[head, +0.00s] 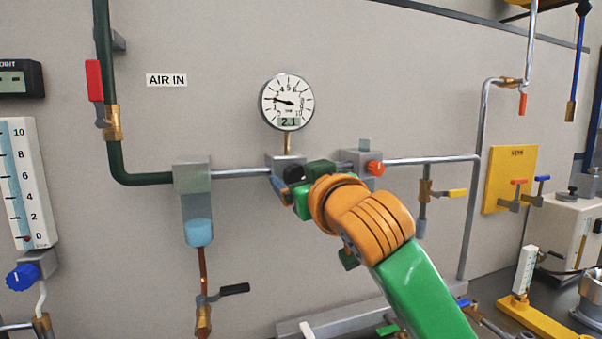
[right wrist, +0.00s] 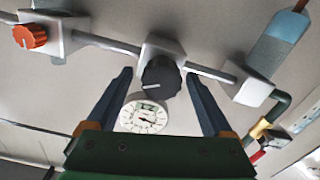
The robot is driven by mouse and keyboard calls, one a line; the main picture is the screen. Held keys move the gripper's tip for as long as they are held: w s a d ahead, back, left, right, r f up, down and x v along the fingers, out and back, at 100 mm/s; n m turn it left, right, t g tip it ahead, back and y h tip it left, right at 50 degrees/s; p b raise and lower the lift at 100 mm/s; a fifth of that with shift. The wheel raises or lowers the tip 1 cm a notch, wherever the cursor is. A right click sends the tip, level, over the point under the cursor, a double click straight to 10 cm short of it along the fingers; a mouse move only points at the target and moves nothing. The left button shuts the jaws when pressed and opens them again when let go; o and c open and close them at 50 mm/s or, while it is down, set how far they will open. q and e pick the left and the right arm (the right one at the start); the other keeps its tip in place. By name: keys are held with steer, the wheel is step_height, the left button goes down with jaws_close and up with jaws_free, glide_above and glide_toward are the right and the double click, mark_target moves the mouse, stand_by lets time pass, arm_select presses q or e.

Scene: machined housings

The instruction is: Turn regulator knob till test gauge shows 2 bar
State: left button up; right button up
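The test gauge (head: 287,102) is a round white dial on the wall, and its small display appears to read 2.1. It also shows in the right wrist view (right wrist: 143,117). Below it is the regulator block (head: 284,161) with a black knob (head: 293,173). In the right wrist view the knob (right wrist: 161,77) lies between the two blue fingers of my right gripper (right wrist: 158,73), with a gap on each side. The right gripper (head: 288,190) is open at the knob; its hand partly hides the block in the head view. My left gripper is not in view.
An orange-red knob (head: 375,168) is on the block just right of the regulator. A filter with a blue bowl (head: 198,232) hangs to the left. A red-handled valve (head: 95,82) and a flowmeter (head: 22,185) are further left. A yellow plate (head: 510,178) is at right.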

steer(key=shift+a, duration=0.1)
jaws_close()
steer(key=shift+n, duration=0.3)
steer(key=shift+o, duration=0.2)
jaws_free()
steer(key=shift+s, duration=0.1)
steer(key=b+v, duration=0.3)
steer(key=v, duration=0.4)
steer(key=shift+b, duration=0.3)
